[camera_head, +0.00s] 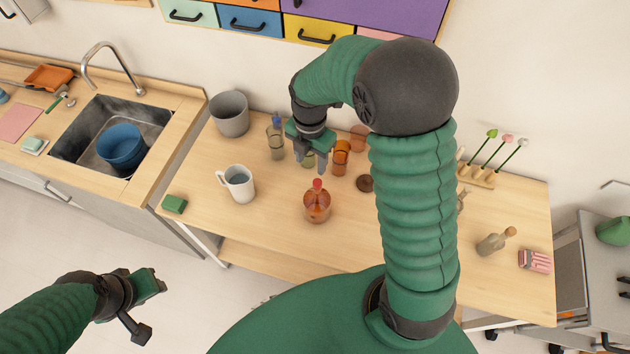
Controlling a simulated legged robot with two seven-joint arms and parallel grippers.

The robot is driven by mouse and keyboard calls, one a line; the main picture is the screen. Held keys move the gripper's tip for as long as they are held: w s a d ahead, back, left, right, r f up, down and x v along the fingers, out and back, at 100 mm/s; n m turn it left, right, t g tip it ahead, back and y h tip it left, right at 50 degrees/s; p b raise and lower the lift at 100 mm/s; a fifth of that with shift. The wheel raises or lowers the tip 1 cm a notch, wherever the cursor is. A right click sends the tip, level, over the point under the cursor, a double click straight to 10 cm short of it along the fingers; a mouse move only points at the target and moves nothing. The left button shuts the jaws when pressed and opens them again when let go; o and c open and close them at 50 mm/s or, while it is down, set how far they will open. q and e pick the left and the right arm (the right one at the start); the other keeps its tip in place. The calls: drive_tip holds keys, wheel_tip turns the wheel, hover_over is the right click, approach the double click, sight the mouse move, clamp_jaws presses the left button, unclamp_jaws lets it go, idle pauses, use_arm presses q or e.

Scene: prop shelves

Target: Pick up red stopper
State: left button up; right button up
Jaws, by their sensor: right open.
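The red stopper (318,184) sits in the neck of a round amber bottle (317,207) on the wooden table. My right gripper (311,165) is open, pointing down a little above and behind the stopper, with its fingers apart from it. The gripper and wrist hide part of the glasses behind. My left gripper (148,306) is at the lower left over the floor, away from the table. Its jaws are apart and nothing shows between them.
Near the bottle stand a white mug (239,184), an orange glass (341,156), a clear glass (275,142) and a grey pot (229,113). A green block (174,204) lies at the table's left edge. Table (275,235) before the bottle is clear.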

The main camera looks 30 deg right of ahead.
sight(317, 182)
drive_tip(key=f+p, duration=0.1)
drive_tip(key=f, duration=0.1)
drive_tip(key=d+f+p, duration=0.1)
drive_tip(key=f, duration=0.2)
drive_tip(key=d+f+p, duration=0.1)
drive_tip(key=f, duration=0.2)
drive_tip(key=shift+s+d+f+p, duration=0.15)
drive_tip(key=shift+s+p, duration=0.15)
drive_tip(key=shift+s, duration=0.1)
wheel_tip(317, 182, down, 2)
drive_tip(key=shift+w+f, duration=0.15)
drive_tip(key=shift+f, duration=0.05)
drive_tip(key=shift+a+f, duration=0.2)
drive_tip(key=shift+a, duration=0.15)
drive_tip(key=shift+a+r, duration=0.1)
drive_tip(key=shift+a, duration=0.05)
drive_tip(key=shift+c, duration=0.4)
drive_tip(key=shift+a, duration=0.1)
drive_tip(key=shift+c, duration=2.6)
drive_tip(key=c, duration=0.5)
use_arm(q)
drive_tip(key=v, duration=0.4)
drive_tip(key=shift+w+d+r, duration=0.2)
drive_tip(key=shift+d+r, duration=0.15)
drive_tip(key=shift+d, duration=0.05)
use_arm(e)
drive_tip(key=shift+d, duration=0.35)
